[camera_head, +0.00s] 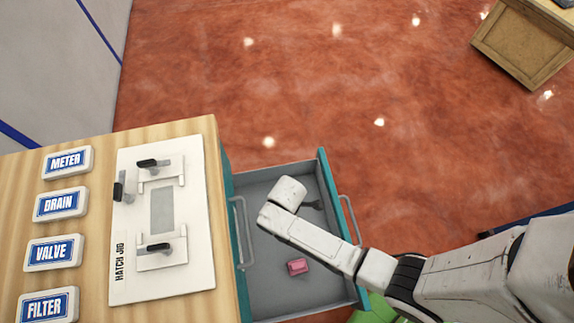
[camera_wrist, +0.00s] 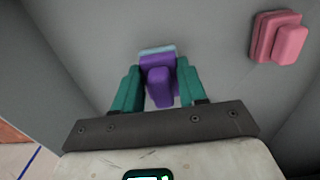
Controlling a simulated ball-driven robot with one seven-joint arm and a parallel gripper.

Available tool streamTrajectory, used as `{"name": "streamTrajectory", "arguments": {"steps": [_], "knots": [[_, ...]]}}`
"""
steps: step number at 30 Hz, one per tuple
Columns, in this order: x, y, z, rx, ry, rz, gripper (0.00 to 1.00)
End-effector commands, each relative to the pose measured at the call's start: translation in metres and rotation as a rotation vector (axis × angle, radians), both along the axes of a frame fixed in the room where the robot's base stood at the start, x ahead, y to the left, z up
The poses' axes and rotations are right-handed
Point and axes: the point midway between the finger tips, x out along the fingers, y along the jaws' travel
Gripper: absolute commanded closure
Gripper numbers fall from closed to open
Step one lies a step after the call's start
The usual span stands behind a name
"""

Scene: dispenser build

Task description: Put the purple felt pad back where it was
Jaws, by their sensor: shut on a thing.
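The purple felt pad (camera_wrist: 158,75) sits between the two teal fingers of my gripper (camera_wrist: 157,82) in the wrist view. The fingers are shut on it, one on each side. A light blue strip (camera_wrist: 157,50) shows at the pad's far edge; I cannot tell whether it is part of the pad or a separate thing. In the head view my arm reaches over the open drawer (camera_head: 270,293), and the pad is hidden. Grey drawer surface lies below the gripper; I cannot tell whether the pad touches it.
A pink block (camera_head: 297,267) lies in the drawer; it also shows in the wrist view (camera_wrist: 278,38). The wooden counter (camera_head: 90,303) holds a white hatch jig board (camera_head: 190,205) with black-handled clamps, and labelled blocks such as METER (camera_head: 67,162). Red floor lies beyond the drawer.

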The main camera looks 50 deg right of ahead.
Motion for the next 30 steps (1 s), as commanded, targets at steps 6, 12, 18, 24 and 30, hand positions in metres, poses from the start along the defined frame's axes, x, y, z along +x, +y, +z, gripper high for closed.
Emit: {"name": "streamTrajectory", "arguments": {"steps": [6, 12, 18, 24, 30], "knots": [[0.000, 0.000, -0.032, 0.000, 0.001, 0.000, 0.92], [-0.001, 0.000, -0.035, 0.001, 0.001, -0.001, 0.97], [-0.001, 0.000, -0.035, 0.001, 0.002, -0.002, 0.47], [-0.001, 0.000, -0.035, 0.000, 0.002, -0.002, 0.29], [-0.001, 0.000, -0.034, 0.001, 0.001, -0.001, 0.29]]}}
